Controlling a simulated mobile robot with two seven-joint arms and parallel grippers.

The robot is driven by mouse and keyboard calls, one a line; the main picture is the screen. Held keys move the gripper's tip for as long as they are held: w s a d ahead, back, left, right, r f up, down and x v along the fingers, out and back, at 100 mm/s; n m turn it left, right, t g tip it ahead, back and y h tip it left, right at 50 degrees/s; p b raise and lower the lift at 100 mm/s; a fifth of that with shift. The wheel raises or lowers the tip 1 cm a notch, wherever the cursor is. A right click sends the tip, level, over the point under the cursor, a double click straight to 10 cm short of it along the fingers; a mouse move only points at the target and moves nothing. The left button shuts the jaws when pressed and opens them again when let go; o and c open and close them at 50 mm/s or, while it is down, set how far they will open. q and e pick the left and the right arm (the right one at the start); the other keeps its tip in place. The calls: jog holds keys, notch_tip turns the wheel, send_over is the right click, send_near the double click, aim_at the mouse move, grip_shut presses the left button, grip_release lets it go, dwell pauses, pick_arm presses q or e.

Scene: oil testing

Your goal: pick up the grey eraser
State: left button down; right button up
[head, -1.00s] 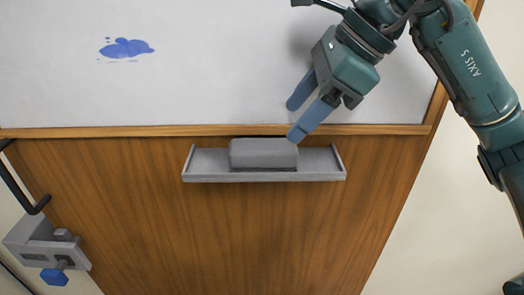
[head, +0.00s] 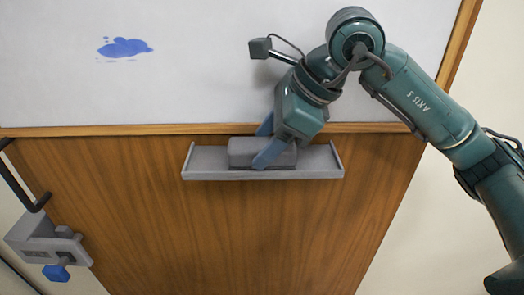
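The grey eraser (head: 244,152) lies in a grey tray (head: 211,171) fixed on the wooden panel just below the whiteboard. My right gripper (head: 264,143) is at the eraser's right part, with its blue fingers apart. One finger is in front of the eraser and the other is behind it, near the board's lower frame. Whether the fingers touch the eraser cannot be told. My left gripper is not in view.
The whiteboard (head: 200,60) above has a blue ink stain (head: 125,47) at its left.

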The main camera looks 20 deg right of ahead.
aim_at(256, 142)
jog(key=c, duration=0.6)
